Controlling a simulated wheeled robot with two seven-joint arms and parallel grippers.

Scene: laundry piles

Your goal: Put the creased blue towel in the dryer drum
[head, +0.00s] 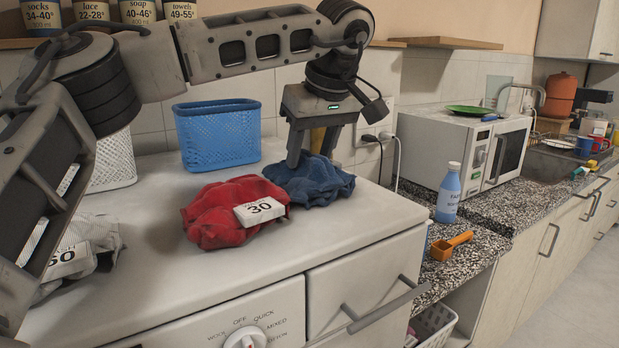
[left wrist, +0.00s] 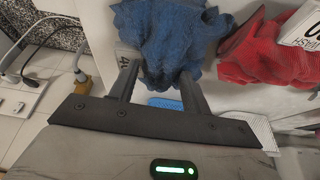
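The creased blue towel (head: 312,182) lies crumpled on the white machine top, behind and right of a red cloth. It also shows in the left wrist view (left wrist: 165,30), with a pale tag (left wrist: 125,57) at its edge, partly hidden by a finger. My left gripper (head: 311,155) points down over the towel with its two fingers apart. The fingertips (left wrist: 160,72) reach the towel, with some blue cloth between them; I cannot tell whether they touch it. No dryer drum opening shows. My right gripper is not in view.
A red cloth (head: 225,212) tagged 30 lies beside the towel. A grey cloth tagged 60 (head: 80,262) is at left, partly behind my arm. A blue basket (head: 218,135) stands behind. A microwave (head: 465,150), bottle (head: 448,195) and orange scoop (head: 450,246) occupy the right counter.

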